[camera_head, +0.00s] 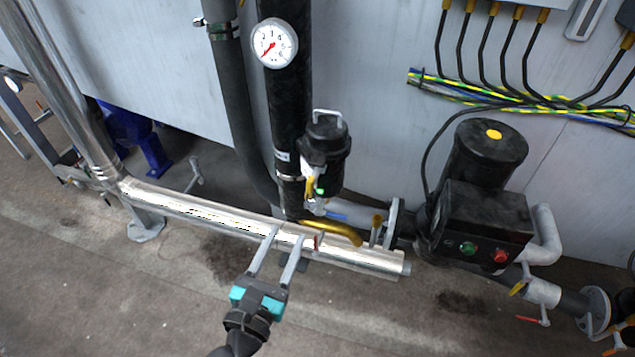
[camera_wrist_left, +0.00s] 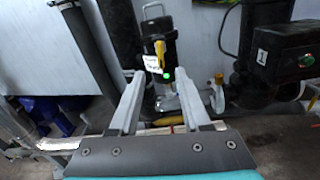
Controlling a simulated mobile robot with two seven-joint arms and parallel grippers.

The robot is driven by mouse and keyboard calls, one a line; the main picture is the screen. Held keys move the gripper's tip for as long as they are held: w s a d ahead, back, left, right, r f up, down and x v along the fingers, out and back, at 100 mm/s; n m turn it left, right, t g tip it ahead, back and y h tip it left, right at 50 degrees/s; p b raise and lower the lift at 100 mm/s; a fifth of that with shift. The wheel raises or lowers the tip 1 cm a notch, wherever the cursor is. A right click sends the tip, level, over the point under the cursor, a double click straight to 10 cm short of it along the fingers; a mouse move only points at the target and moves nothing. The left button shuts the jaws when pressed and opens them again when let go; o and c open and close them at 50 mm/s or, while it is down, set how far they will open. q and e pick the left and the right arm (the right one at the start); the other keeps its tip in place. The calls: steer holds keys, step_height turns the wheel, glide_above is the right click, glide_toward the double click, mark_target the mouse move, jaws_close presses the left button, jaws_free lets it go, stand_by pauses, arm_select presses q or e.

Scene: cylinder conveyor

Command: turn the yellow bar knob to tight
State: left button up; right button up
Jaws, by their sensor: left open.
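A yellow bar knob (camera_head: 309,190) sits on the front of a black cylindrical housing (camera_head: 325,150) with a wire handle on top. In the left wrist view the yellow knob (camera_wrist_left: 160,52) stands roughly upright above a white label and a green light. My left gripper (camera_head: 288,234) is open and empty, its two fingers apart, below the knob in the picture and over the silver pipe. In the left wrist view the fingers of my left gripper (camera_wrist_left: 160,78) frame the housing's lower part, with no visible contact. My right gripper is not in view.
A silver pipe (camera_head: 200,207) runs low across the floor. A curved yellow pipe (camera_head: 335,230) lies behind my fingers. A pressure gauge (camera_head: 274,43) is on the black column. A black motor box (camera_head: 485,220) with green and red buttons stands right.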

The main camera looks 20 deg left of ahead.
mark_target(309, 187)
arm_select(q)
steer(key=w, duration=0.5)
steer(key=w+p, duration=0.1)
steer(key=w, duration=0.9)
steer(key=shift+w+d, duration=0.1)
steer(key=shift+d, duration=0.15)
steer(key=shift+c, duration=0.2)
jaws_close()
